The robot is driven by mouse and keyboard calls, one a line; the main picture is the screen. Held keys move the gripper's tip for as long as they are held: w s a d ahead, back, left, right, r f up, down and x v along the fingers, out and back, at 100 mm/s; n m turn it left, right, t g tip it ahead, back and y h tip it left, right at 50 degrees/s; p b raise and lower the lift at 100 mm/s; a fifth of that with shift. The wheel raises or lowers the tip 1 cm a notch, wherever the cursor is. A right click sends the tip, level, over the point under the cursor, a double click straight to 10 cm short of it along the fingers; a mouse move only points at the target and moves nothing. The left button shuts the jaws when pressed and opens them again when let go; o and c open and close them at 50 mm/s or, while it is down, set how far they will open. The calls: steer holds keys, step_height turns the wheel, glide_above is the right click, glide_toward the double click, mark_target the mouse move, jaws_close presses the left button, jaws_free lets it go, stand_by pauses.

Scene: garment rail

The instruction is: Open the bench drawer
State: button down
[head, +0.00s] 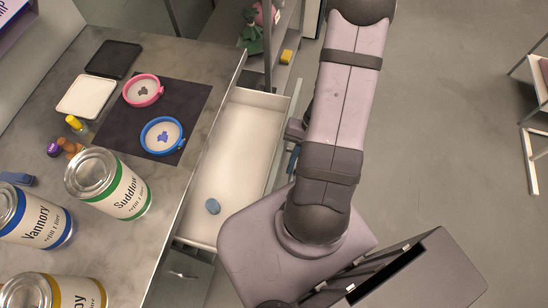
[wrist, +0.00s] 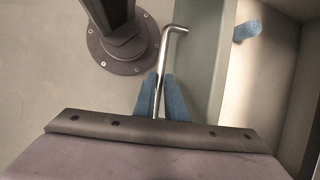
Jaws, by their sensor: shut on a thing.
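The bench drawer (head: 238,152) stands well out from the bench in the head view, its pale inside showing and a small blue thing (head: 213,206) lying in it. My gripper (wrist: 160,88) is shut on the drawer's metal bar handle (wrist: 172,40) in the wrist view, one blue finger on each side of the bar. The drawer front (wrist: 206,55) runs just right of the handle, with the drawer's inside (wrist: 262,90) beyond it. In the head view my arm hides the handle, and only a bit of blue finger shows by the drawer front.
The bench top (head: 105,240) holds several large tins, a blue ring dish (head: 162,136), a pink ring dish (head: 143,90) and a dark mat. A dark post with a round floor plate (wrist: 123,45) stands close left of the handle. Open floor lies right of my arm.

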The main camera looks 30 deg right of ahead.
steer(key=s+d, duration=0.5)
steer(key=shift+p, duration=0.4)
steer(key=shift+r, duration=0.1)
steer(key=c, duration=1.8)
jaws_free()
steer(key=shift+d, duration=0.1)
steer(key=shift+v, duration=3.65)
